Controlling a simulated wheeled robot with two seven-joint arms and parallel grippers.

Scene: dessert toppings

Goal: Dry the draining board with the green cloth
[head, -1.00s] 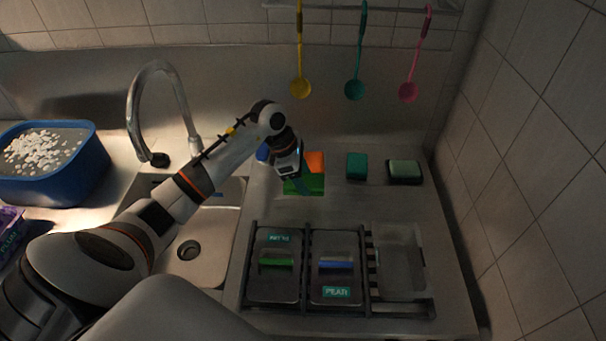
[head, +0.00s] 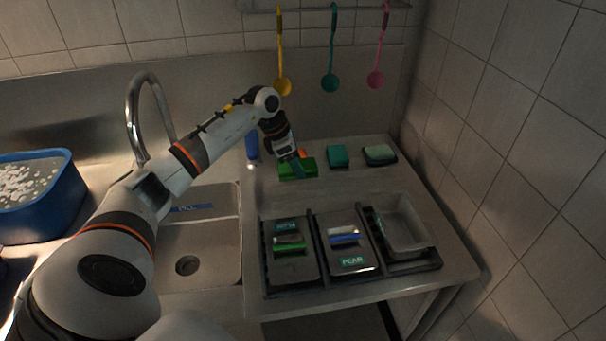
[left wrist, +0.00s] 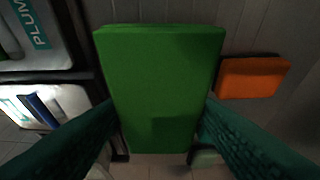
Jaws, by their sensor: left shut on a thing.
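The green cloth (head: 285,172), a thick folded block, is at the back left of the draining board (head: 352,190). My left gripper (head: 300,167) is shut on it from above. In the left wrist view the cloth (left wrist: 160,85) fills the middle, with teal fingers (left wrist: 158,140) on both sides of its near end. I cannot tell whether the cloth touches the board or is just above it. No water shows clearly on the board. My right gripper is not in view.
A rack (head: 310,290) at the front holds lidded PLUM and PEAR tubs and an open tub (head: 402,228). An orange block (left wrist: 252,77) is close beside the cloth. A teal block (head: 338,156) and a sponge dish (head: 380,155) stand right. The sink (head: 205,255) is left.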

